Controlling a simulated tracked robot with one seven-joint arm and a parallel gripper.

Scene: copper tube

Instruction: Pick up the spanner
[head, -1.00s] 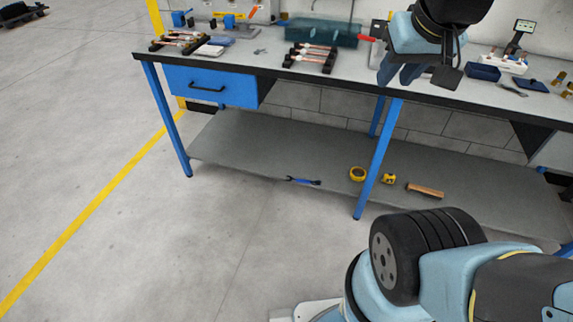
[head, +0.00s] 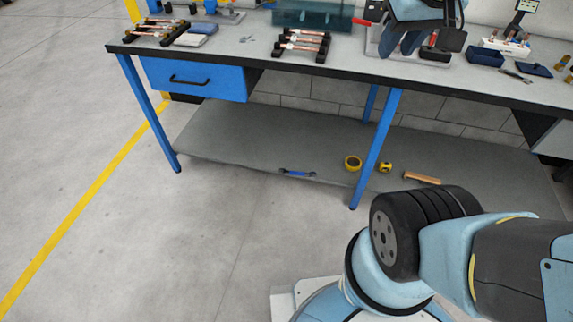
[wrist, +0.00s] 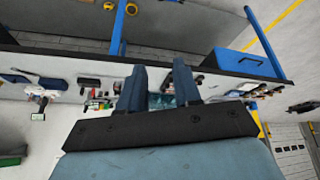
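A blue spanner (head: 297,173) lies near the front edge of the bench's lower shelf (head: 240,140), left of the middle leg. A small grey spanner-like tool (head: 516,76) lies on the bench top at the right; its type is unclear. My gripper (head: 402,45) is above the bench top at the upper right of the head view, well away from the blue spanner. In the wrist view, my gripper's two fingers (wrist: 160,72) stand apart with nothing between them. I cannot make out the blue spanner in the wrist view.
On the shelf, a yellow tape roll (head: 353,163), a yellow tape measure (head: 385,167) and a wooden-handled item (head: 422,179) lie right of the spanner. A blue bench leg (head: 376,150) stands among them. Copper tube racks (head: 302,44) stand on top. The floor (head: 150,240) in front is clear.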

